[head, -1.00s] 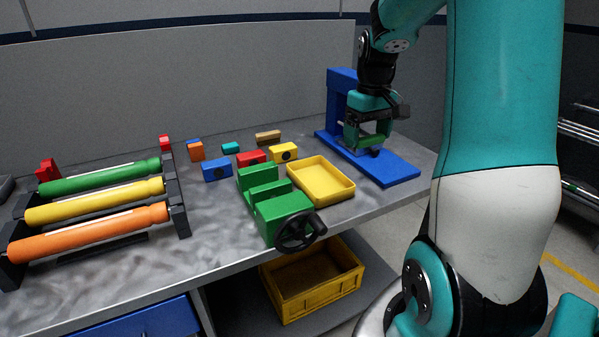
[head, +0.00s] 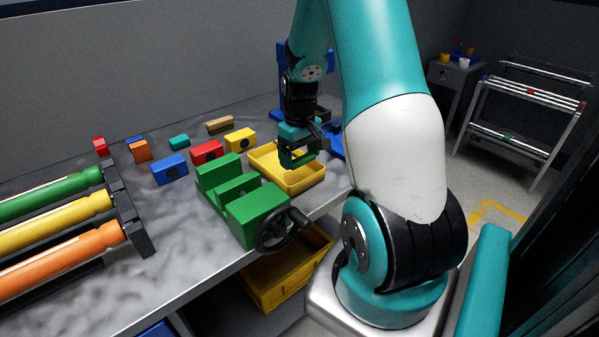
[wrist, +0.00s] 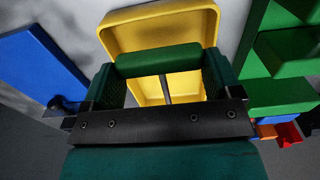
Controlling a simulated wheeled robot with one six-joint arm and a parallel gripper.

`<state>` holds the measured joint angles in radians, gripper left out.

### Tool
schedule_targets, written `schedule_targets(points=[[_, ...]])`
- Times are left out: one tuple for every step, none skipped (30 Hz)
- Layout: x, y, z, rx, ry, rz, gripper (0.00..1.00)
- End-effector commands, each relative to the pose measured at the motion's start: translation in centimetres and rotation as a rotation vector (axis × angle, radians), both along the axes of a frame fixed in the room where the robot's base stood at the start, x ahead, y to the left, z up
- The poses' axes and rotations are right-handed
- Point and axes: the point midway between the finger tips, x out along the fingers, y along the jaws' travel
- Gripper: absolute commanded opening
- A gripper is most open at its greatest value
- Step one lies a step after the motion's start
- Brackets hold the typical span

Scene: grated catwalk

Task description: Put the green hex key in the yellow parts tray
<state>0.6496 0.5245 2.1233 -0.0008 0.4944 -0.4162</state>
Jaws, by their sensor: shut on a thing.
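My gripper (head: 298,158) is shut on the green hex key, and the wrist view shows its thick green bar (wrist: 158,60) held crosswise between the two fingers. A thin grey shank extends from the bar toward the lower part of that picture. The yellow parts tray (head: 304,186) stands on the workbench with its right side under my gripper in the head view. In the wrist view the tray (wrist: 207,17) lies behind the held key. The key appears above the tray, not resting in it. The tray floor that shows looks empty.
A green vise (head: 245,207) with a black handwheel stands left of the tray. A blue press (head: 328,62) stands behind my gripper. Red, blue and yellow blocks (head: 240,140) lie left of the tray. Coloured rollers (head: 65,230) fill the bench's left side.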

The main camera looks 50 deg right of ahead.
Motion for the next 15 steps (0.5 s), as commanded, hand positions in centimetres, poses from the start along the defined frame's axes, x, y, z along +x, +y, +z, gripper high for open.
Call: schedule_targets(points=[[-0.1, 0.0, -0.9, 0.003, 0.003, -0.001, 0.6], [-0.1, 0.0, -1.3, 0.001, 0.002, -0.001, 0.6], [-0.1, 0.0, -1.7, 0.001, 0.002, -0.001, 0.6], [-0.1, -0.1, -1.9, 0.001, 0.001, -0.001, 0.6], [-0.1, -0.1, -2.1, 0.0, 0.0, -0.002, 0.6], [-0.1, -0.1, -2.4, 0.0, 0.0, -0.003, 0.6], [-0.1, -0.1, -2.7, 0.0, 0.001, -0.003, 0.6], [-0.1, -0.1, -3.1, 0.002, 0.003, -0.003, 0.6], [-0.1, -0.1, -3.7, 0.001, 0.002, -0.003, 0.6], [-0.1, -0.1, -4.3, 0.003, 0.003, -0.003, 0.6], [-0.1, -0.1, -4.7, 0.002, 0.003, -0.003, 0.6], [-0.1, -0.1, -5.2, 0.002, 0.003, -0.003, 0.6], [-0.1, -0.1, -5.5, 0.001, 0.002, -0.003, 0.6], [-0.1, -0.1, -5.8, 0.0, 0.001, -0.003, 0.6], [-0.1, -0.1, -6.0, 0.0, 0.0, -0.002, 0.6]])
